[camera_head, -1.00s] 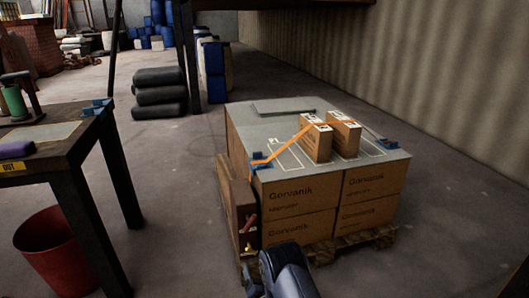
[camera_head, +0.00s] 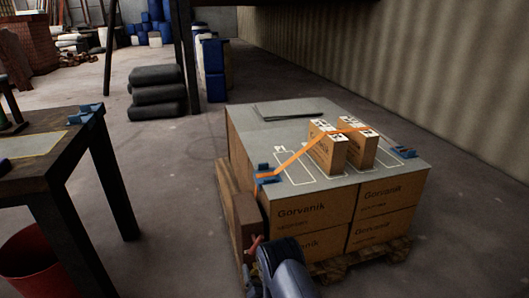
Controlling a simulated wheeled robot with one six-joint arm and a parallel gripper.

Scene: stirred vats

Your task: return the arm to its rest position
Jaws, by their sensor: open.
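Part of my arm (camera_head: 284,268), dark and rounded, shows at the bottom middle of the view. It is in front of the near side of the pallet load. My gripper's fingers cannot be made out, and the lower part of the arm is cut off by the frame edge.
Close ahead, Gorvanik cartons (camera_head: 310,211) stand on a wooden pallet (camera_head: 370,262) under a grey top sheet (camera_head: 255,132). Two small boxes (camera_head: 326,152) sit on it by an orange strap (camera_head: 293,162). A dark table (camera_head: 60,160) and red bin (camera_head: 35,262) are left. Floor between is clear.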

